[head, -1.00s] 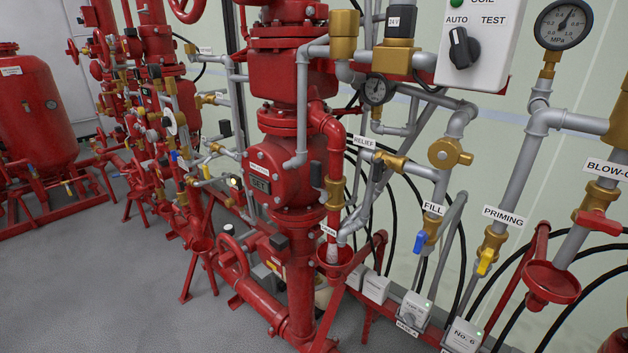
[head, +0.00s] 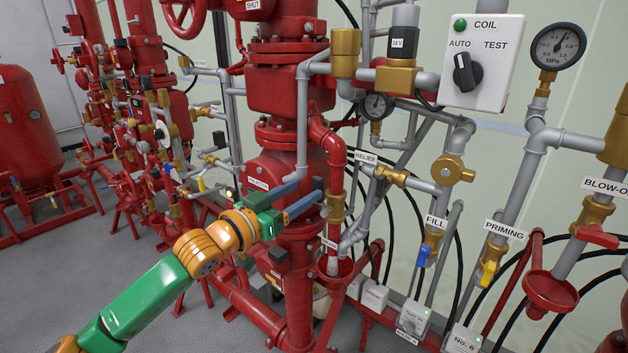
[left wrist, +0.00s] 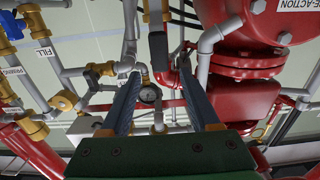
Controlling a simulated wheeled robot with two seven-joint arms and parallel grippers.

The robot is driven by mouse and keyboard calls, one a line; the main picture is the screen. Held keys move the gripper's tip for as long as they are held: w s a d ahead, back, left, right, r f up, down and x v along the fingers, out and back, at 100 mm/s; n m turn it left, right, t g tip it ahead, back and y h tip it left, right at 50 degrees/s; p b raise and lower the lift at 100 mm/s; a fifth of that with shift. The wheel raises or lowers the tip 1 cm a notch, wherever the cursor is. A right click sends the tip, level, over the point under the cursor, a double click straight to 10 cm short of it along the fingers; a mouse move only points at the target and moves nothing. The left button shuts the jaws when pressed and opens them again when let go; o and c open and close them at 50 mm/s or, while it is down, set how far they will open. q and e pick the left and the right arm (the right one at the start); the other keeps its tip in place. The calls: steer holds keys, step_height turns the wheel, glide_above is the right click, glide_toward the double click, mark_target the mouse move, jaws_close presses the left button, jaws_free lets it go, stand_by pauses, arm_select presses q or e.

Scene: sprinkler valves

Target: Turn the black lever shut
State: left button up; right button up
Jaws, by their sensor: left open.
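The black lever (left wrist: 158,50) shows in the left wrist view as a dark upright bar between the lines of my two fingers. It sits beside a brass valve (left wrist: 157,16). In the head view this brass valve (head: 336,208) is on the thin pipe by the red column, and my fingers largely cover the lever there. My left gripper (head: 322,199) is open, its two long blue-grey fingers reaching right to the valve. It also shows in the left wrist view (left wrist: 158,72). I cannot tell whether a finger touches the lever. My right gripper is out of view.
A red main pipe (head: 290,85) stands close around the fingers. Blue (head: 424,255) and yellow (head: 488,273) handled valves hang right of the lever. Open floor is at the lower left.

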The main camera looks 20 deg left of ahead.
mark_target(315, 185)
arm_select(q)
steer(key=p+x, duration=0.1)
steer(key=x, duration=0.5)
steer(key=shift+w+f+p, duration=0.1)
steer(key=shift+p, duration=0.2)
steer(key=shift+c, duration=0.2)
jaws_close()
stand_by(0.8)
